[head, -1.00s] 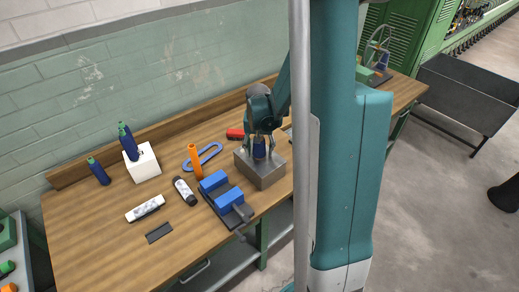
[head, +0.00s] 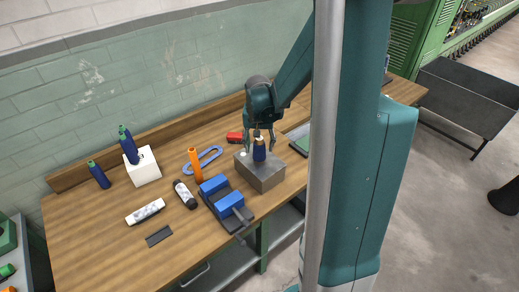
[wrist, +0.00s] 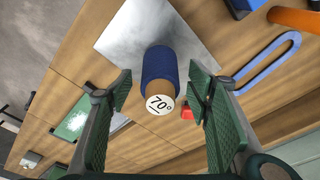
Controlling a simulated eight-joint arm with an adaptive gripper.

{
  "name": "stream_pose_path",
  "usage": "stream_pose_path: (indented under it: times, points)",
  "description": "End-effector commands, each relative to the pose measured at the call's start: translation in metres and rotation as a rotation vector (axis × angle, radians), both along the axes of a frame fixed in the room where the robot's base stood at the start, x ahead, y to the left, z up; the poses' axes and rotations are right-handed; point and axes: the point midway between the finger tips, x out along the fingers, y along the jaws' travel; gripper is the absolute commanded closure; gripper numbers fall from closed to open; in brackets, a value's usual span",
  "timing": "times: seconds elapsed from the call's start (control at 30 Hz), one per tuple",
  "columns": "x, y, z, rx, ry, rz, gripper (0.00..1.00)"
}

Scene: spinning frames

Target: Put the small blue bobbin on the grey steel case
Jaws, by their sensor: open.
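The small blue bobbin (head: 259,150) stands upright on top of the grey steel case (head: 262,174). In the wrist view the bobbin (wrist: 158,72) shows its tan end with a white marked cap, and the case's bare metal top (wrist: 125,38) lies beneath it. My gripper (head: 259,146) is open above the case. Its green-padded fingers (wrist: 160,103) stand apart on both sides of the bobbin, with visible gaps.
A blue vise (head: 222,196) stands just left of the case, with an orange tube (head: 195,164) and a blue loop (head: 209,154) behind. A red object (head: 234,137) lies behind the case. A white block (head: 145,168) and two larger blue bobbins stand farther left.

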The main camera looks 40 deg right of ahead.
Motion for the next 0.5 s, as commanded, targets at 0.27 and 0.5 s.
stream_pose_path:
  times: [0.27,0.5]
  points:
    - [-0.004,0.004,0.033,0.0,0.0,0.0,0.5]
    - [-0.006,0.006,0.057,0.0,0.0,0.0,0.5]
